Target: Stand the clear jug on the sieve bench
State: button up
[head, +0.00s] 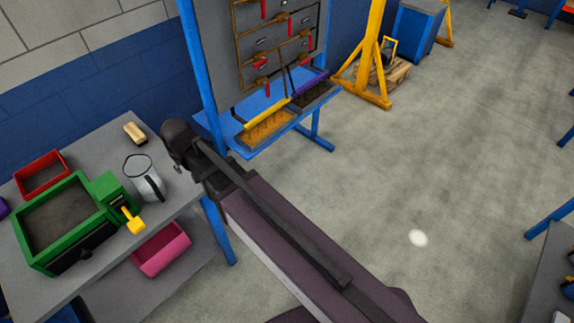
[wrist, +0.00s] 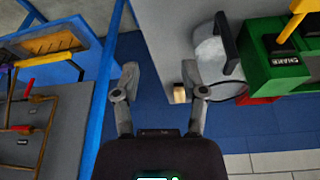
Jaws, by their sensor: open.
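The clear jug (head: 143,177) stands upright on the grey bench top (head: 100,150), right of a green sieve box (head: 40,258) with a yellow handle. In the wrist view the jug (wrist: 212,62) shows beside the right finger, with its dark handle towards the green box (wrist: 262,70). My gripper (wrist: 160,82) is open, with nothing between its fingers. In the head view my gripper (head: 176,138) is beyond the bench's right edge, near the jug and apart from it. Its fingertips are hard to make out there.
A wooden block or brush (head: 136,132) lies behind the jug. A red bin (head: 42,172) stands at the back left of the bench. A pink bin (head: 162,250) is on the lower shelf. A blue-framed panel (head: 190,60) with trays stands close behind my gripper.

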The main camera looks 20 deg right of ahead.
jog(key=s+d+m+g, duration=0.1)
jog(key=s+d, duration=0.3)
jog(key=d, duration=1.1)
jog(key=s+d+m+g+h, duration=0.1)
jog(key=s+d+m+g, duration=0.1)
jog(key=d, duration=1.2)
jog(key=shift+s+d+f+m, duration=0.35)
jog(key=shift+s+f+m, duration=0.05)
jog(key=shift+s+m, duration=0.55)
